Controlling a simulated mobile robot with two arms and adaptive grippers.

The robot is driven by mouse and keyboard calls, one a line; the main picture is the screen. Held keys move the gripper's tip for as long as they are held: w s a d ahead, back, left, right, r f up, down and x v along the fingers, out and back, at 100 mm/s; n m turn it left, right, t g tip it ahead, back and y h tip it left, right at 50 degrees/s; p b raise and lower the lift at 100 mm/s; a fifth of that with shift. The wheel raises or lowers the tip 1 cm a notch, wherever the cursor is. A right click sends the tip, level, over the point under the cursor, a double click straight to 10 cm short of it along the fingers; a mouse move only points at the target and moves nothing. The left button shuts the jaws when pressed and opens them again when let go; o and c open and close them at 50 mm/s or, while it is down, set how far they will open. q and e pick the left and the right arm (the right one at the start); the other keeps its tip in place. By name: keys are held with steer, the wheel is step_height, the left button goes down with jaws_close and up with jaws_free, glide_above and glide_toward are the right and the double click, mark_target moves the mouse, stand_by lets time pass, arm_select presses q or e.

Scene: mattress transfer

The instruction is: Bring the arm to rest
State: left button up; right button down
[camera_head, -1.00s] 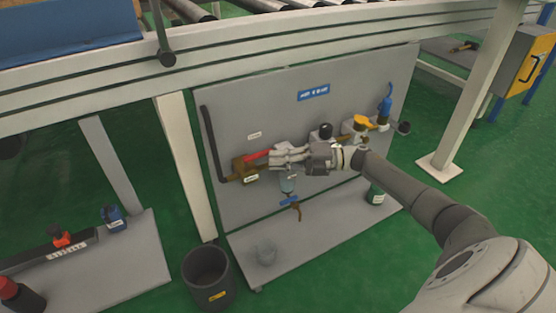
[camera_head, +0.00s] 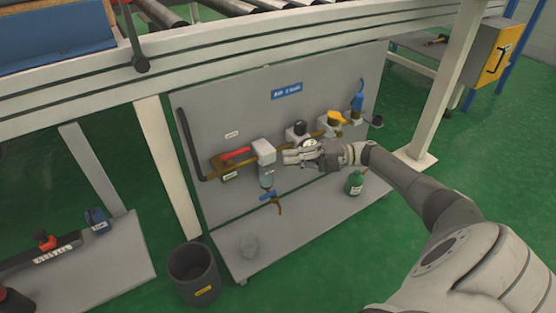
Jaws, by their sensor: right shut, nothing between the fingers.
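My right arm comes in from the right, and its gripper (camera_head: 290,157) is shut and empty. It is in front of the grey panel (camera_head: 225,110), just right of a grey block-shaped filter unit (camera_head: 263,152) on the pipe line. I cannot tell whether the fingertips touch the unit. A red-handled valve (camera_head: 236,154) is left of that unit. A blue-handled drain valve (camera_head: 271,196) hangs below it. A yellow-topped part (camera_head: 337,118) and a black-knobbed part (camera_head: 298,130) are behind and above the gripper. My left gripper is not in view.
A dark bucket (camera_head: 194,272) stands on the green floor at the panel's lower left. White conveyor legs (camera_head: 168,170) and a right post (camera_head: 446,90) flank the panel.

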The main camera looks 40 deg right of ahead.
steer(key=shift+s+d, duration=0.25)
steer(key=shift+d, duration=0.45)
